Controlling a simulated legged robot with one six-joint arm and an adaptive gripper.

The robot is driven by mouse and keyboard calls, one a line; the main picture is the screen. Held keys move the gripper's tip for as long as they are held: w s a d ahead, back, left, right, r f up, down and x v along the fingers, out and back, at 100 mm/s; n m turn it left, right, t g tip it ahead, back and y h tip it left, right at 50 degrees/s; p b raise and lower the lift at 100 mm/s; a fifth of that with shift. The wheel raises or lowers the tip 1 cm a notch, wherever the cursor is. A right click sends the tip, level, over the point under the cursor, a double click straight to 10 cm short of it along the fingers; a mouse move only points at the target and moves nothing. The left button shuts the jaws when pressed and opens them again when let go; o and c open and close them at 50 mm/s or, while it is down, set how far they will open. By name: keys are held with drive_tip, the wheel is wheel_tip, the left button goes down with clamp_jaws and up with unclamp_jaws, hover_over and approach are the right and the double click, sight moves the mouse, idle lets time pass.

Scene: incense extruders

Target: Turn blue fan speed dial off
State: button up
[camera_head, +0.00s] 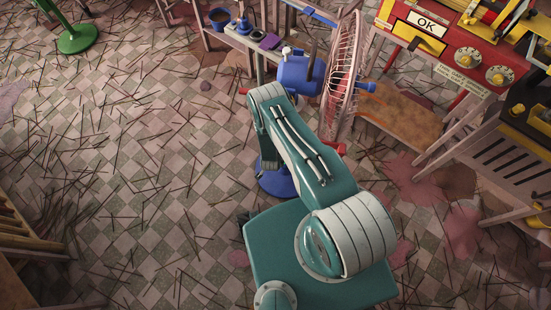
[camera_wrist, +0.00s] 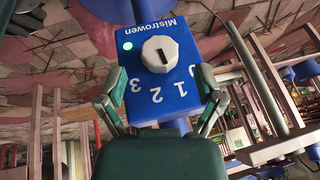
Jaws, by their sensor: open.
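The fan's blue control box (camera_wrist: 150,75) fills the upper middle of the wrist view, with a lit green light and the numbers 1, 2, 3 and a partly hidden 0 along its lower part. Its pale round speed dial (camera_wrist: 152,44) has a dark slot mark; which number it points to is hard to tell. My gripper (camera_wrist: 160,72) is open, with one finger on each side of the box, below the dial in the picture. Contact cannot be told. In the head view the fan shows a blue motor housing (camera_head: 298,75) and pink cage (camera_head: 346,70); my arm hides the box and gripper.
A low shelf (camera_head: 250,42) is behind the fan. A green stand (camera_head: 78,40) is at the far left. Sticks litter the checkered floor, otherwise open at the left.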

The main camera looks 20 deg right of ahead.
drive_tip(key=shift+x, duration=1.65)
drive_tip(key=c, duration=1.2)
